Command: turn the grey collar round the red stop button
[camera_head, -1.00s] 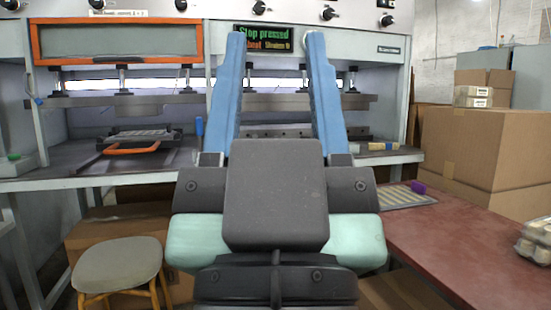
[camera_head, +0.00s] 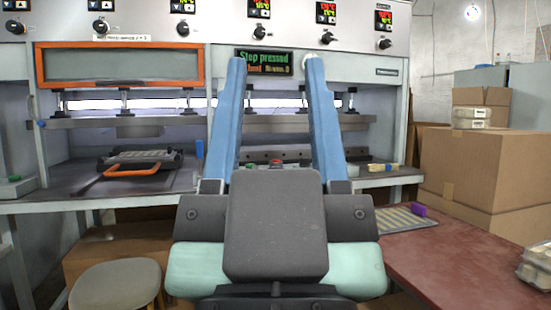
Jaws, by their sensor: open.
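A small red spot, likely the stop button (camera_head: 276,162), shows on the press table between my fingers, just above the dark body of my gripper. I cannot make out the grey collar at this size, and the area below the red spot is hidden by my gripper. My gripper (camera_head: 276,62) has two long blue fingers spread wide, open and empty. They reach toward the press and appear apart from the button. The display (camera_head: 264,62) behind the fingertips reads "Stop pressed".
An orange-handled tray (camera_head: 142,166) lies on the left worktop. A stool (camera_head: 115,285) stands at lower left. A reddish table (camera_head: 450,255) and cardboard boxes (camera_head: 475,165) are at right. A purple block (camera_head: 418,209) sits on a slatted mat (camera_head: 395,219).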

